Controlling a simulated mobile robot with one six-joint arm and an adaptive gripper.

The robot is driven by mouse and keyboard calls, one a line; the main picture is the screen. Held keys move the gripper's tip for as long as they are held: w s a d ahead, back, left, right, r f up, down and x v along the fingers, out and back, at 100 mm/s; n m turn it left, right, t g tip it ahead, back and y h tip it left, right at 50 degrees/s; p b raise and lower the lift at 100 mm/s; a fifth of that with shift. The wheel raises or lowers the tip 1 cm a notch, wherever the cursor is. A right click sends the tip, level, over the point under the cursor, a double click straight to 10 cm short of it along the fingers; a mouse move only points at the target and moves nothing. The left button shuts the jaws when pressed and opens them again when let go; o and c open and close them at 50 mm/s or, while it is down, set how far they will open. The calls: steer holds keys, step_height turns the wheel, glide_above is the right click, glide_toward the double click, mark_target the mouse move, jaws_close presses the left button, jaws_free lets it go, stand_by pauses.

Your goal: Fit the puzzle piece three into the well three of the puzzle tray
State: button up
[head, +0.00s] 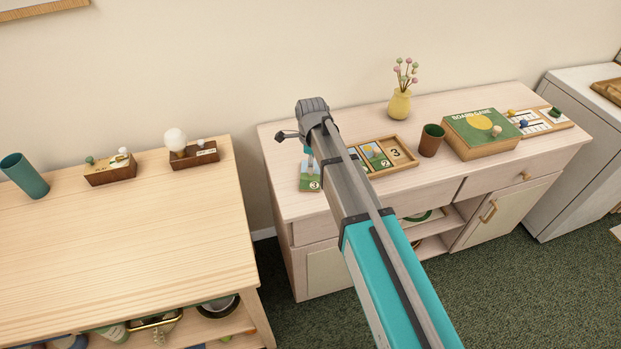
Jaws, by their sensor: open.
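The puzzle piece three (306,185) lies on the pale cabinet top, left of the tray. It is a small picture tile with a 3 in its lower corner, and my arm partly covers it. The puzzle tray (408,165) is a wooden frame to its right, partly behind my arm. Picture tiles sit in its left part, one marked 2. The well three (397,152) at its right end is empty and shows a printed 3. My gripper (299,149) is open above the piece; its fingers are small and partly hidden here.
Right of the tray stand a brown cup (431,141), a board game box (482,133) and a board with small pieces (540,121). A yellow vase (399,104) stands behind. A gap separates the cabinet (470,95) from the wooden table (130,240) at left.

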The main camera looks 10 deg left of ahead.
steer(key=shift+a+f+b, duration=0.1)
steer(key=shift+f+b, duration=1.35)
steer(key=shift+f, duration=0.25)
jaws_close()
